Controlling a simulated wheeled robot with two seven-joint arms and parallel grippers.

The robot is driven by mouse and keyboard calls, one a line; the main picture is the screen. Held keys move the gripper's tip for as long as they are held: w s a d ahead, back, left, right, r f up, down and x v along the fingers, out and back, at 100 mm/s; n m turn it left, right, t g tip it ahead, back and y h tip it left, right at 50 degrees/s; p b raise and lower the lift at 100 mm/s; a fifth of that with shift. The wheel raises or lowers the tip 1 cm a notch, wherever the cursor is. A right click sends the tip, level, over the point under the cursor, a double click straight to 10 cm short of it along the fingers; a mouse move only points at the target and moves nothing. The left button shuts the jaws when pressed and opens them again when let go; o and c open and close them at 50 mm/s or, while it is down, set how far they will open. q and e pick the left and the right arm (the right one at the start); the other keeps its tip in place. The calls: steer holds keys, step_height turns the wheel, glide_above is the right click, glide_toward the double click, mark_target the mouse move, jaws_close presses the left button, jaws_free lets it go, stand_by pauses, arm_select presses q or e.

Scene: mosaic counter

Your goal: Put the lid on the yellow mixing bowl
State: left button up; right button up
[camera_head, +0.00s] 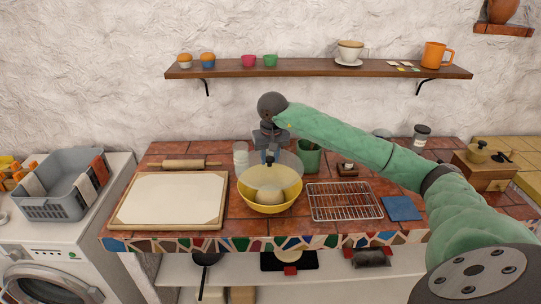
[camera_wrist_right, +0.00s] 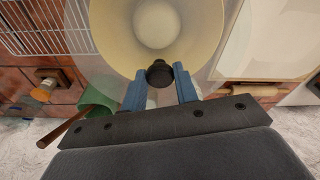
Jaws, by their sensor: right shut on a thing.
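The yellow mixing bowl (camera_head: 270,203) stands upright on the tiled counter with a pale round lump inside. My right gripper (camera_head: 270,155) is above the bowl's back part, pointing down. It is shut on the dark knob of a clear glass lid (camera_head: 289,161). In the right wrist view the knob (camera_wrist_right: 159,73) sits between the blue fingertips, with the bowl (camera_wrist_right: 118,38) beyond the clear lid. My left gripper is not in view.
A pastry board (camera_head: 170,200) and rolling pin (camera_head: 190,163) lie left of the bowl. A glass (camera_head: 240,155) and green pot (camera_head: 309,160) stand behind it. A wire rack (camera_head: 344,201) and blue cloth (camera_head: 402,208) lie right. A wall shelf (camera_head: 320,68) hangs above.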

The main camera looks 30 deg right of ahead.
mark_target(271, 166)
steer(key=shift+s+f, duration=0.15)
steer(key=shift+f, duration=0.1)
step_height(271, 166, down, 2)
steer(key=shift+f, duration=0.7)
steer(key=shift+f+b, duration=0.15)
steer(key=shift+b, duration=0.2)
steer(key=shift+f+b, duration=0.35)
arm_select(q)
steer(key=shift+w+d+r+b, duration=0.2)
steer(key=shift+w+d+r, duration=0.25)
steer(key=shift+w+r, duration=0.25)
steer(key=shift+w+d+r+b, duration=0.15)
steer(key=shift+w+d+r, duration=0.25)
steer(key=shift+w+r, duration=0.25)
arm_select(e)
steer(key=shift+f, duration=0.3)
arm_select(q)
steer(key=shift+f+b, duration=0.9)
steer(key=shift+b, duration=0.05)
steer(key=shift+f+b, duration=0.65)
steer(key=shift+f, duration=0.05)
arm_select(e)
steer(key=shift+f, duration=0.35)
